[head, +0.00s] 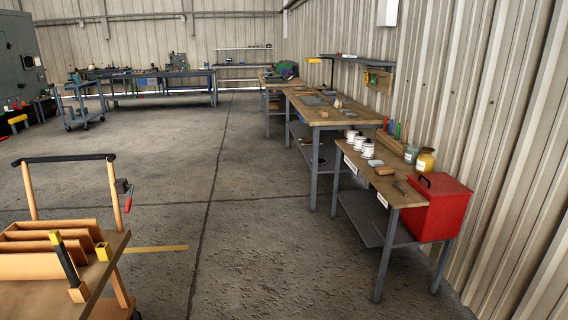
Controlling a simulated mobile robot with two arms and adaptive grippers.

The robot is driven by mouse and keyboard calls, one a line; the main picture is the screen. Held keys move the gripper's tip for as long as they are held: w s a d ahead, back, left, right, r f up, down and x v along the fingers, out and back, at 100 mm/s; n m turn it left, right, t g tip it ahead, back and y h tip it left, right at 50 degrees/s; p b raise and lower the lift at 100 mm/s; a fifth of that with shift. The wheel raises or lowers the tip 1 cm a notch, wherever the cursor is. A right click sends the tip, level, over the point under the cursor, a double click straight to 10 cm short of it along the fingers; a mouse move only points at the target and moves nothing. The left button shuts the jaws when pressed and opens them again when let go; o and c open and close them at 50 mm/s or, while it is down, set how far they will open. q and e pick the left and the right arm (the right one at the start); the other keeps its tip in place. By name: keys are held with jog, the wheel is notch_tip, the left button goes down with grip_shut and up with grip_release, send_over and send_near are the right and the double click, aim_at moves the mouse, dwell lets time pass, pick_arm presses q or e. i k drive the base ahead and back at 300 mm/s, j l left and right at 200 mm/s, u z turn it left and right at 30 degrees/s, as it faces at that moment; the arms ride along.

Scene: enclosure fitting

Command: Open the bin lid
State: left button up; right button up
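A red bin (436,213) sits at the near right end of the small wooden-topped table, close to the corrugated wall. Its flat red lid appears closed, and a dark handle (425,180) shows at its upper left. Neither of my grippers is in the head view, so their state and distance from the bin do not show.
The small table (377,182) holds white-labelled cans (368,149) and a yellow jar (425,161). A longer bench (328,110) stands behind it. A wooden cart (112,245) fills the near left. The concrete floor between (240,230) is clear.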

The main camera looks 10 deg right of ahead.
aim_at(439, 183)
jog(key=i+z, duration=0.15)
jog(key=i, duration=0.5)
jog(key=i+z, duration=0.1)
jog(key=i, duration=0.55)
jog(key=i+j+z, duration=0.15)
jog(key=i, duration=0.55)
